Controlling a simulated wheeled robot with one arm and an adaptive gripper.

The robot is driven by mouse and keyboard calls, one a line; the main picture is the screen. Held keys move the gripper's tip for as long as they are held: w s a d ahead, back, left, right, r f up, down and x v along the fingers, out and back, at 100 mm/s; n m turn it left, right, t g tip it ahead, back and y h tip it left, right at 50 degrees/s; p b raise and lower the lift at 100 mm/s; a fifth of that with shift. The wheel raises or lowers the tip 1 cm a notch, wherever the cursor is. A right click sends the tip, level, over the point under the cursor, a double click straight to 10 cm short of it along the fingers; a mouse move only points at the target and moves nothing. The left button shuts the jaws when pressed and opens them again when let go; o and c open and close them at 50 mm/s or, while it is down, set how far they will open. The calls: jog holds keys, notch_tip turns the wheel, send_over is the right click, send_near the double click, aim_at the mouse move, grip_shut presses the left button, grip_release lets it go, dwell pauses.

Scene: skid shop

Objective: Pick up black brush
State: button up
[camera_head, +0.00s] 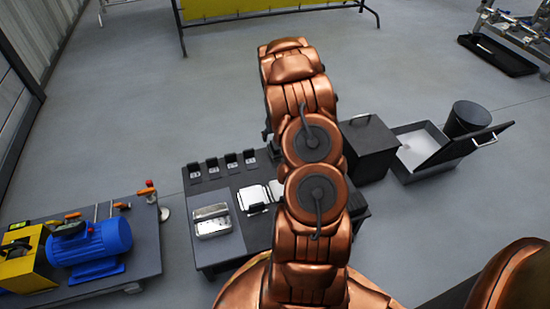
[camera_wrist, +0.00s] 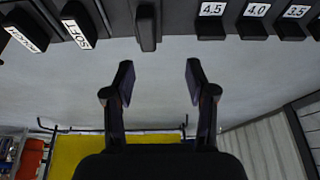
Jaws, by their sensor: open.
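My gripper (camera_wrist: 160,82) is open and empty in the wrist view, with its two dark fingers spread apart. A plain black elongated piece (camera_wrist: 146,28), which looks like the black brush, is at the top of the wrist view. It lies beyond the fingertips, slightly left of the middle between them, and is not touched by them. Its far end runs up into the dark surface, so I cannot tell its full shape. In the head view my own arm covers the gripper and the middle of the dark table (camera_head: 222,262), and I cannot make out the brush there.
In the wrist view, blocks labelled SOFT (camera_wrist: 78,25) and 4.5 (camera_wrist: 210,22) flank the black piece. In the head view a metal box (camera_head: 211,221) is on the table. A blue motor (camera_head: 90,246) is left; a black bin (camera_head: 367,148) and open-lidded box (camera_head: 425,150) are right.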

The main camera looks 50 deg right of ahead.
jog(key=f, duration=0.1)
jog(key=d+f, duration=0.1)
jog(key=shift+s+d+f, duration=0.15)
jog(key=shift+d+f, duration=0.15)
jog(key=shift+f, duration=0.1)
jog(key=shift+b+x, duration=1.25)
jog(key=shift+x, duration=2.25)
jog(key=shift+s+d, duration=0.1)
jog(key=shift+d, duration=0.05)
grip_shut()
